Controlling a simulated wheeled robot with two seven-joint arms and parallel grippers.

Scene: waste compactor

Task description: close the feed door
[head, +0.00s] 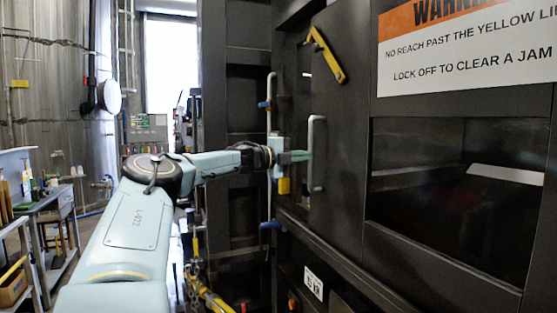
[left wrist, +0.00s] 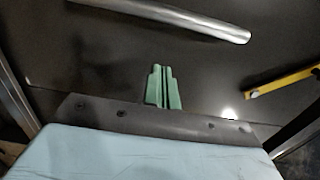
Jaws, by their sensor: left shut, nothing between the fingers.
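The feed door appears to be the dark panel (head: 345,150) with a grey vertical bar handle (head: 317,150) on the machine front. I cannot tell for sure how far open it stands. My left gripper (head: 306,155) has green fingers pressed together, empty, beside the handle on its left. Whether they touch the door is unclear. In the left wrist view the shut fingers (left wrist: 162,86) point at a dark flat surface (left wrist: 100,65), and the silver handle bar (left wrist: 190,20) lies beyond them, apart. My right gripper is out of view.
A yellow latch lever (head: 326,57) sits above the handle; a yellow bar also shows in the left wrist view (left wrist: 282,82). A dark recess (head: 450,205) lies right of the panel, under a warning sign (head: 465,50). A workbench (head: 45,205) stands far left.

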